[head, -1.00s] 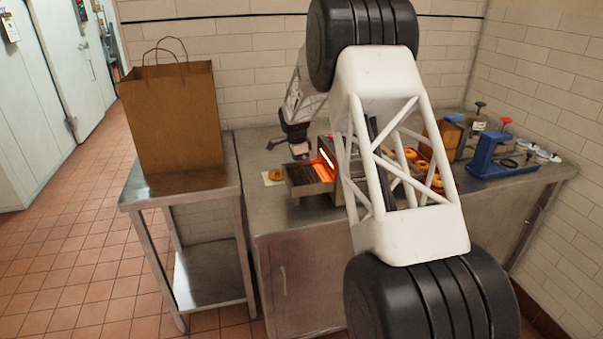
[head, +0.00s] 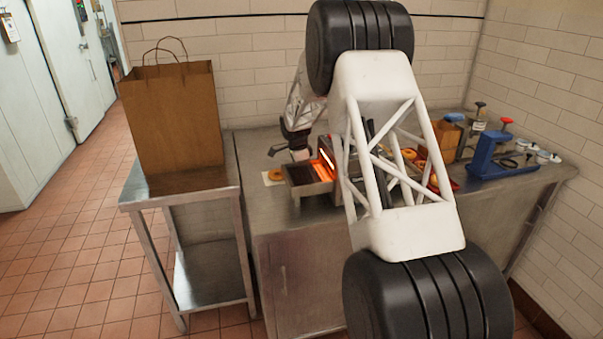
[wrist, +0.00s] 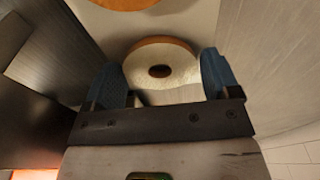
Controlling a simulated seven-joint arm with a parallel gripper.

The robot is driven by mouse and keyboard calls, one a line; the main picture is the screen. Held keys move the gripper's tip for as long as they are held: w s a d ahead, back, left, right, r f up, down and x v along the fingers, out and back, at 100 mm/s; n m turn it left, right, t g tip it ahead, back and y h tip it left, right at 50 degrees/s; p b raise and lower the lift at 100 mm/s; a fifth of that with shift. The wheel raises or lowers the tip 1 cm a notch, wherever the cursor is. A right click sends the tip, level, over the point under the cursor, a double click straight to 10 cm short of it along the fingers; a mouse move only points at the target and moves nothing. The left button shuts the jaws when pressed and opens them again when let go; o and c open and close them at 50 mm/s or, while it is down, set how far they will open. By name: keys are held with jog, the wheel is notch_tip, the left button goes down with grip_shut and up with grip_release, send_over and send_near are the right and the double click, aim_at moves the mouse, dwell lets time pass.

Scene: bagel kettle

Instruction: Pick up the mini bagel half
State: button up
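A mini bagel half (wrist: 160,66), with a pale cut face, brown rim and centre hole, sits between my gripper's two blue fingers in the wrist view. Both fingers of my gripper (wrist: 162,82) appear to touch its sides. In the head view my gripper (head: 299,152) is left of the glowing toaster, with a small pale patch at its tip. Another bagel piece (head: 274,175), crust side showing, lies on a white sheet on the steel counter; a brown bagel edge (wrist: 125,3) shows at the top of the wrist view.
The toaster (head: 318,185) glows orange close beside my gripper. Bagels on a red tray (head: 452,184) are partly hidden behind my arm. A blue device (head: 500,165) stands at the counter's right. A brown paper bag (head: 172,120) stands on the left side table (head: 150,192).

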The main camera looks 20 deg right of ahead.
jog(key=c, duration=0.5)
jog(key=shift+c, duration=0.2)
notch_tip(320, 180, up, 10)
dwell(0.5)
dwell(0.5)
jog(key=s+a+r, duration=0.1)
jog(key=s, duration=0.3)
jog(key=s+a+r, duration=0.1)
jog(key=s+r, duration=0.1)
jog(key=s, duration=0.3)
jog(key=s+a+r, duration=0.1)
jog(key=s, duration=0.4)
jog(key=shift+a+r, duration=0.25)
jog(key=shift+a, duration=0.1)
